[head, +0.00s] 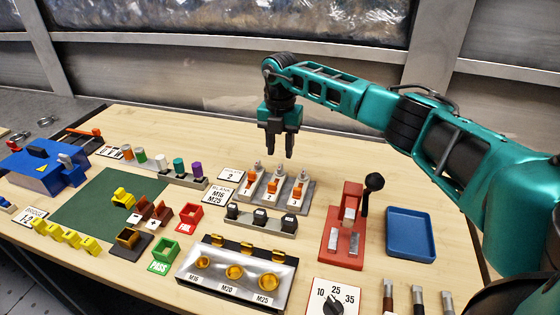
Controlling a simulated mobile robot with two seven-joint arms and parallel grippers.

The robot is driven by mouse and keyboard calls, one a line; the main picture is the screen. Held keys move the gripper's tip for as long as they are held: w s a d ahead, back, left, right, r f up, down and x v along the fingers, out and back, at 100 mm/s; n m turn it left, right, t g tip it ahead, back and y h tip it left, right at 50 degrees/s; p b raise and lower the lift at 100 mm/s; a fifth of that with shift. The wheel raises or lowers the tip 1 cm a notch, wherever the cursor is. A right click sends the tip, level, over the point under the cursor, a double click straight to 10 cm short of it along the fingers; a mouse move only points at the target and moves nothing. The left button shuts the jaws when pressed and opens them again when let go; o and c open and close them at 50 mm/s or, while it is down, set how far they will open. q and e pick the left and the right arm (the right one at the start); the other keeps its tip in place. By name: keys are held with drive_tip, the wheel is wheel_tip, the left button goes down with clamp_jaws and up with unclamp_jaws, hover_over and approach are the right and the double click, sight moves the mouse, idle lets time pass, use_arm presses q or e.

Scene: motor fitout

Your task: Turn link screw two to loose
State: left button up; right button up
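The link block (313,190) is a grey base with three numbered orange links in a row, right of the middle of the table. Link two (274,186) is the middle orange piece, with a small silver screw head (279,170) behind it. Whether that screw is tight or loose is too small to tell. My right gripper (280,155) points straight down above the back of the block, apart from it. Its two dark fingers are spread with nothing between them. My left gripper is not in view.
Left of the block stand white cards (231,175) and a row of coloured cylinders. In front are a rail of black pieces (260,218) and a gland plate (232,282). Right are a red lever press (343,240) and a blue tray (411,234). The table behind the block is clear.

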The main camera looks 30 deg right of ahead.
sight(280, 166)
wheel_tip(280, 166, down, 5)
idle(0.3)
clamp_jaws()
idle(0.4)
